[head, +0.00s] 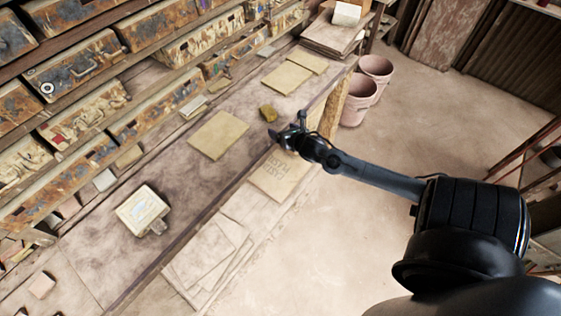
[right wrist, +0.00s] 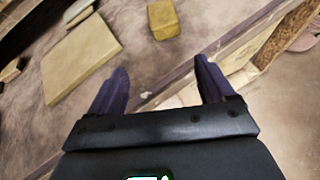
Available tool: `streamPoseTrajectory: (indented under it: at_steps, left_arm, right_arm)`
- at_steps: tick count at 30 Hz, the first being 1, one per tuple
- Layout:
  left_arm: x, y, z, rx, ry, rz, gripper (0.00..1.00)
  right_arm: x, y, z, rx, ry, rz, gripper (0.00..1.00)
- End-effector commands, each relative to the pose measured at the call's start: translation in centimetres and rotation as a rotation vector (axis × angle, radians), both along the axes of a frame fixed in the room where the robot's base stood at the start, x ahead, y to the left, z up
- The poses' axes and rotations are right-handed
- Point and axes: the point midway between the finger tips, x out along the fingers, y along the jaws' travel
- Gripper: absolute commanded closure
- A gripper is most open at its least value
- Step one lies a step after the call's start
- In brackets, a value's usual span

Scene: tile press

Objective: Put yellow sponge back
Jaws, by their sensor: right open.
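The yellow sponge (head: 268,113) is a small block lying on the wooden bench top near its front edge, in the middle of the head view. It also shows in the right wrist view (right wrist: 164,19), ahead of the fingertips and apart from them. My right gripper (head: 276,133) is close to the sponge on its near side, at the bench edge. In the right wrist view its two fingers (right wrist: 161,78) are spread with nothing between them. My left gripper is not in view.
A flat yellowish tile (head: 218,135) lies left of the sponge, and more tiles (head: 287,77) lie behind. A whitish box (head: 142,210) stands at the bench's near left. Shelves with worn drawers (head: 83,72) line the back. Pink buckets (head: 358,100) stand on the floor.

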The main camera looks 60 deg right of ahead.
Motion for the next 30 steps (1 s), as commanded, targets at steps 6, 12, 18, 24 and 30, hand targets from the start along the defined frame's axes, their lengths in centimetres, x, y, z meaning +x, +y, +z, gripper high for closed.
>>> streamPoseTrajectory:
  at_steps: [6, 12, 18, 24, 30]
  left_arm:
    - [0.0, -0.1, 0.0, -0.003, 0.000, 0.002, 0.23]
    - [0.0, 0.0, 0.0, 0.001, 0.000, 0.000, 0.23]
    - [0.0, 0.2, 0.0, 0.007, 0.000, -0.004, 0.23]
    - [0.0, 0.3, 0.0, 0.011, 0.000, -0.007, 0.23]
    - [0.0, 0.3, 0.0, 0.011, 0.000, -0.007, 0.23]
  right_arm:
    - [-3.3, 9.3, -3.3, 0.501, -0.057, -0.277, 0.18]
    - [-8.1, 20.1, -4.0, 1.045, -0.113, -0.743, 0.18]
    - [-12.7, 28.3, -2.0, 1.412, -0.169, -1.250, 0.18]
    - [-15.8, 32.7, 0.4, 1.576, -0.228, -1.626, 0.18]
    - [-17.1, 34.2, 1.6, 1.622, -0.261, -1.792, 0.18]
